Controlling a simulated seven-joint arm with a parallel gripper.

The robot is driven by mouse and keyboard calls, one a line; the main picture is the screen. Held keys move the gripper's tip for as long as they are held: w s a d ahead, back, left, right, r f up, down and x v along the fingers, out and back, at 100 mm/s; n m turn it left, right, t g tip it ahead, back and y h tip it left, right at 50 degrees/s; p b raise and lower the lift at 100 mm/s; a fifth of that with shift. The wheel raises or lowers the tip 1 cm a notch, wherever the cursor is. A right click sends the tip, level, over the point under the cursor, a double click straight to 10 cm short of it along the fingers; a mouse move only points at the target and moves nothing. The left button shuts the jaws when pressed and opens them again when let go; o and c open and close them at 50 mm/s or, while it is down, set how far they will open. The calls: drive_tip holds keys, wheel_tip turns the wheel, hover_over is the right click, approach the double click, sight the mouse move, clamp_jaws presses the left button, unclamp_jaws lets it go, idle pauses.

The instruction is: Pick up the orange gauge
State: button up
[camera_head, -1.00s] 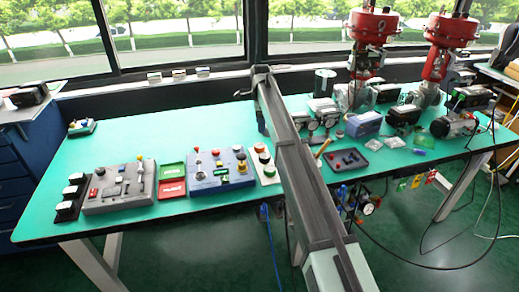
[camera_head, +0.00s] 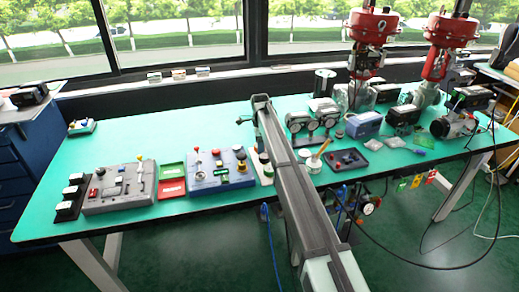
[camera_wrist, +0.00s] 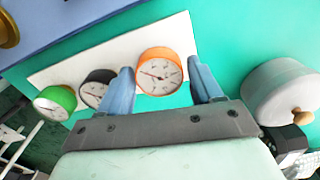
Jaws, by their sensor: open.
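The orange gauge (camera_wrist: 160,72) has an orange rim and a white dial. It shows in the wrist view between the two blue-grey fingers of my gripper (camera_wrist: 163,80). My gripper is open, with one finger to each side of the gauge; I cannot tell whether either finger touches it. The gauge is at the right end of a white plate (camera_wrist: 110,52), in a row with a black gauge (camera_wrist: 95,88) and a green gauge (camera_wrist: 54,102). In the head view my arm covers the orange gauge.
A grey round container (camera_wrist: 280,92) with a wooden knob stands right of the gauge. A blue panel (camera_wrist: 60,25) borders the plate; it also shows in the head view (camera_head: 214,180). A dark tray (camera_head: 345,163) lies right of my arm.

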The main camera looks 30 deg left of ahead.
drive_tip(key=shift+f, duration=0.5)
drive_tip(key=shift+c, duration=0.2)
drive_tip(key=c, duration=0.8)
drive_tip(key=shift+r, duration=0.15)
